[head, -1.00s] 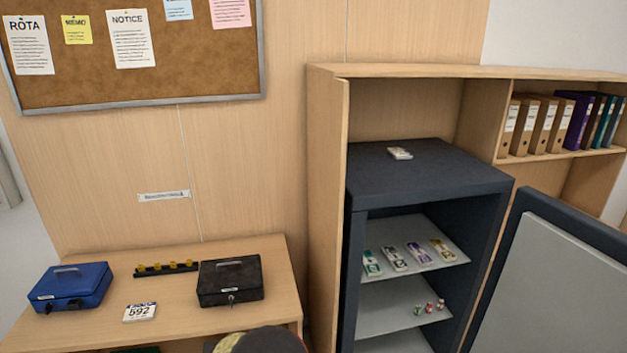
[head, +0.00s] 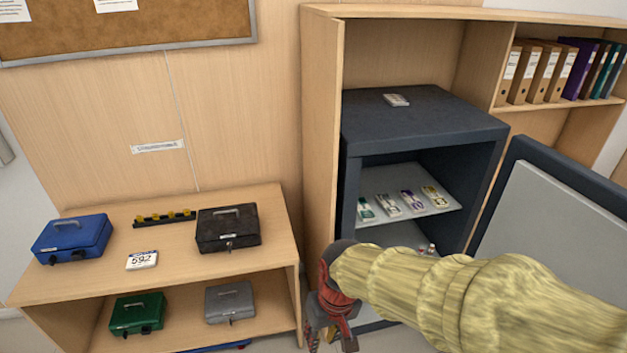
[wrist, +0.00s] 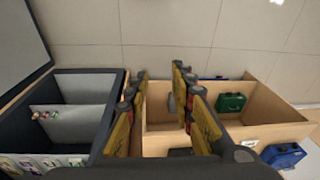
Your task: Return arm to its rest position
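My arm, in a yellowish sleeve, reaches in from the right of the head view and ends in my red and dark gripper (head: 331,338), which points down in front of the gap between the shelf unit and the safe. In the wrist view my gripper (wrist: 158,90) has its two yellow-padded fingers apart, with nothing between them. The arm hides the lower part of the open safe (head: 425,118) in the head view.
The safe door (head: 560,240) stands open at right. The wooden shelf unit (head: 90,205) holds a blue cash box (head: 72,238), a black one (head: 228,229), a green one (head: 137,314) and a grey one (head: 229,302). Floor shows beyond the fingers.

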